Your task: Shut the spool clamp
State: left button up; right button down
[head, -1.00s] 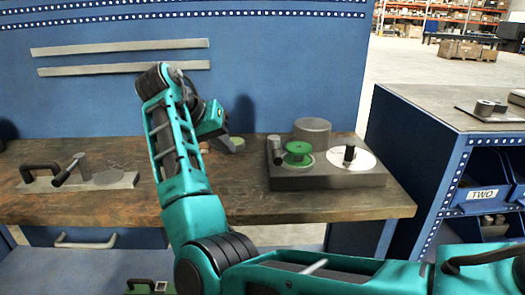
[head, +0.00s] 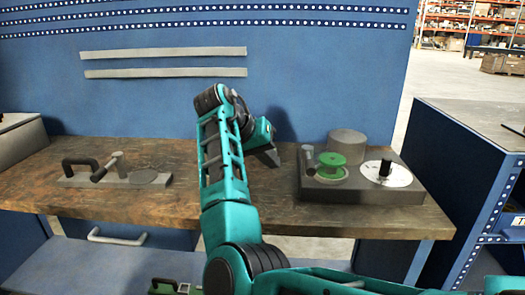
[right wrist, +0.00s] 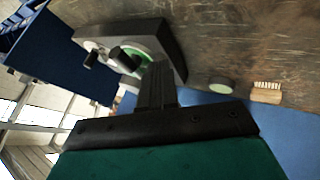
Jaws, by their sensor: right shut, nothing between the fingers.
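A grey block fixture (head: 400,197) stands on the right part of the wooden bench. On it are a green spool (head: 331,161), a short grey post (head: 308,155) at its left, and a white disc (head: 402,174) with a black knob (head: 385,168). I cannot tell which part is the clamp or whether it is open. My right gripper (head: 275,157) is just left of the fixture, apart from it in the head view. In the right wrist view the shut, empty gripper (right wrist: 157,72) partly covers the fixture (right wrist: 168,42). My left gripper is not in view.
A grey plate with a black handle (head: 80,164) and a lever (head: 105,170) lies on the bench's left. A grey cylinder (head: 347,143) stands behind the spool. A small round tin (right wrist: 222,85) and a brush (right wrist: 265,94) show in the wrist view. The bench's middle front is clear.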

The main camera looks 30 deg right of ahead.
aim_at(308, 171)
jog(key=s+d+f, duration=0.1)
jog(key=d+f, duration=0.1)
jog(key=d, duration=0.3)
jog(key=shift+s+d, duration=0.35)
jog(key=shift+s, duration=0.05)
